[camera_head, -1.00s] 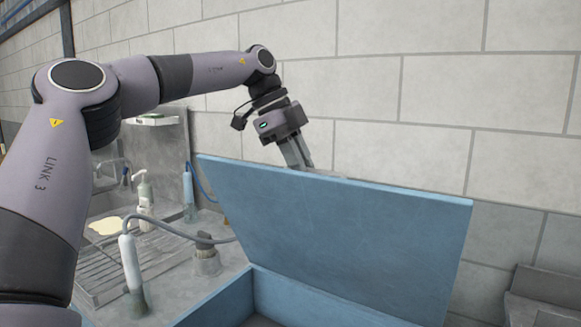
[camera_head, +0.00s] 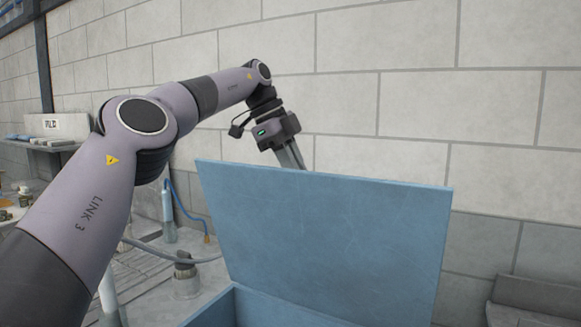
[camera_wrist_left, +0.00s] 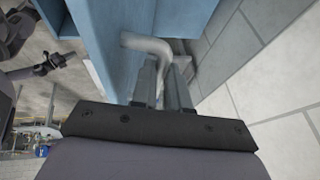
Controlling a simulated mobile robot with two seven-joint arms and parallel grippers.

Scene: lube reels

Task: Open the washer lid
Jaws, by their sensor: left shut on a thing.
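The blue washer lid (camera_head: 325,230) stands raised and steep over the blue washer body (camera_head: 215,306), seen from its inner face in the head view. The lid also shows as a blue panel in the left wrist view (camera_wrist_left: 100,25). My left gripper (camera_head: 299,166) is at the lid's top edge, on the wall side, with its fingertips hidden behind the lid. In the left wrist view it (camera_wrist_left: 163,82) is shut on a bent grey handle (camera_wrist_left: 148,43) beside the lid. My right gripper cannot be made out in either view.
A block wall (camera_head: 400,100) stands close behind the lid. A metal counter with a hose (camera_head: 165,256) and bottle-like items lies to the left. A shelf with a white box (camera_head: 57,125) is at the far left. A grey ledge (camera_head: 530,300) is at the lower right.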

